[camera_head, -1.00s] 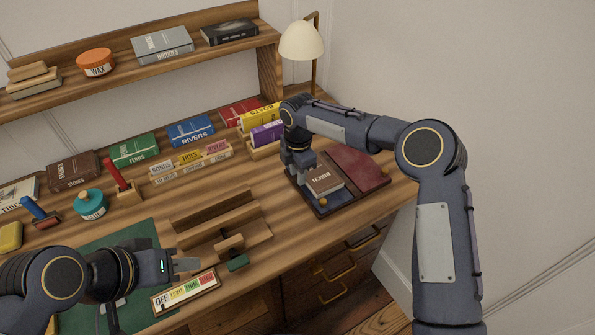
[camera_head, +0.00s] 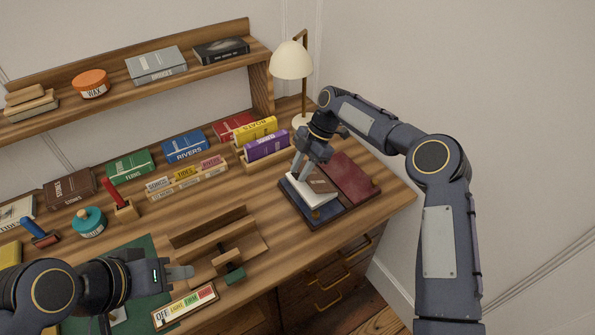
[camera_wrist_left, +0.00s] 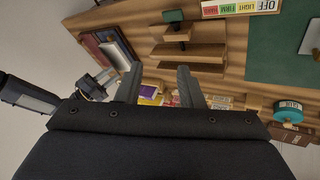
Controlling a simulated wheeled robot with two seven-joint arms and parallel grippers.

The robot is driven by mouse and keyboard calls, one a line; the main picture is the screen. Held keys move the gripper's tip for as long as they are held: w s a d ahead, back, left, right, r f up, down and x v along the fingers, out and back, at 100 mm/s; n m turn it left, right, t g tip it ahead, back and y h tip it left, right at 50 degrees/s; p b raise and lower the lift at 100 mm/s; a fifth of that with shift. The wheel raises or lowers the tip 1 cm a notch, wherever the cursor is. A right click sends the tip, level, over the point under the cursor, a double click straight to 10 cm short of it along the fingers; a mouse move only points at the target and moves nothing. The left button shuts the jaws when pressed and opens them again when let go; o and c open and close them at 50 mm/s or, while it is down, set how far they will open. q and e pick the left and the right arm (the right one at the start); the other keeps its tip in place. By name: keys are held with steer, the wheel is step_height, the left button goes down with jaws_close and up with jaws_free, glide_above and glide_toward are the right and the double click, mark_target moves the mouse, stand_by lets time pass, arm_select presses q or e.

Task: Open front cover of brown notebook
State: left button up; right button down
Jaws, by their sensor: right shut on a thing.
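The brown notebook (camera_head: 323,184) lies in the dark tray at the right of the desk. Its brown cover is lifted at a tilt, and white pages (camera_head: 300,193) show at its left side. My right gripper (camera_head: 300,175) is shut on the cover at its upper left edge, and its fingertips partly hide that edge. The notebook also shows small in the left wrist view, beside the right gripper, where details are unclear. My left gripper (camera_head: 188,272) is open and empty above the front of the desk; its two fingers stand apart in the left wrist view (camera_wrist_left: 160,88).
A dark red panel (camera_head: 350,175) fills the tray's right half. A purple book (camera_head: 266,145) and a yellow book (camera_head: 255,129) stand behind it, with a lamp (camera_head: 292,62) at the back. A wooden rack (camera_head: 215,235) stands left of the tray.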

stand_by(0.6)
arm_select(q)
steer(key=shift+w+d, duration=0.15)
steer(key=shift+d, duration=0.05)
steer(key=c, duration=0.5)
steer(key=w+d+n+h, duration=0.1)
steer(key=w+d, duration=0.1)
steer(key=w+d+n+g+h, duration=0.1)
steer(key=w+d+n+h, duration=0.1)
steer(key=w, duration=0.1)
steer(key=w+d+n+g+h, duration=0.1)
steer(key=w+n, duration=0.1)
steer(key=shift+w+d+r+h, duration=0.2)
steer(key=shift+d+r+h, duration=0.1)
steer(key=shift+d+h, duration=0.1)
jaws_close()
steer(key=w+d+f+n+t+h, duration=0.2)
steer(key=w+f+n, duration=0.5)
steer(key=w+n, duration=0.3)
steer(key=w+d+f+n+t+h, duration=0.2)
steer(key=w+f+n, duration=0.6)
steer(key=w, duration=0.3)
steer(key=x, duration=0.9)
steer(key=shift+w+d+r, duration=0.15)
steer(key=shift+w+d, duration=0.1)
steer(key=shift+w, duration=0.05)
